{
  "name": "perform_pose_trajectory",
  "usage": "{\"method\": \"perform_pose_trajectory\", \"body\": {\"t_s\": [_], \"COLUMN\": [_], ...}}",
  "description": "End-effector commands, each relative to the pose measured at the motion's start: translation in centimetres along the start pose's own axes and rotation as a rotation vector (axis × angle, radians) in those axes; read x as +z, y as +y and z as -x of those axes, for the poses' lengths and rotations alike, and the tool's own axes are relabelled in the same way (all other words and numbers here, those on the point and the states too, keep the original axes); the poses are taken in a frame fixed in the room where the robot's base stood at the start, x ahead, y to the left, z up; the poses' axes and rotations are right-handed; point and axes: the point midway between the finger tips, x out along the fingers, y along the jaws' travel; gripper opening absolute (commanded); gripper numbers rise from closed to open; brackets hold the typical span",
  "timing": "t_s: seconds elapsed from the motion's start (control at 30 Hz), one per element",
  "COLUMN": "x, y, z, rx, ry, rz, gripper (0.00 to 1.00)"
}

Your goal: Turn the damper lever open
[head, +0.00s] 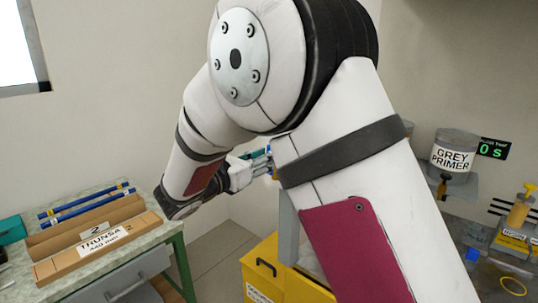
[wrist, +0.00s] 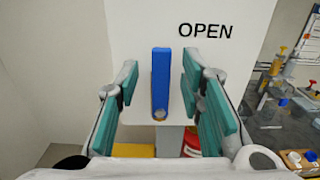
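In the wrist view the damper lever (wrist: 160,72) is a blue bar. It stands upright against a white panel (wrist: 130,30), with the printed word OPEN (wrist: 205,30) to its upper right. My gripper (wrist: 159,88) is open, with one teal-padded finger on each side of the lever. Clear gaps show between both fingers and the lever, so neither appears to touch it. In the head view my gripper (head: 252,168) is partly hidden behind my arm, and the lever cannot be made out.
A yellow bin (head: 262,270) stands below my gripper. At left, a workbench (head: 150,243) holds a box labelled TRUNSA (head: 92,262) and blue rods (head: 85,207). At right, a grey primer pot (head: 454,152) stands by a cluttered dark bench (head: 480,258). A red object (wrist: 192,143) shows below the panel.

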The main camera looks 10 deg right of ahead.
Motion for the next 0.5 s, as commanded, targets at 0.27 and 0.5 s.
{"method": "perform_pose_trajectory", "body": {"t_s": [0.27,0.5], "x": [-0.1,0.0], "y": [0.1,0.1], "z": [5.9,9.2], "rx": [0.005,0.003], "ry": [0.001,0.0], "rz": [0.001,0.001], "gripper": [0.35,0.35]}}
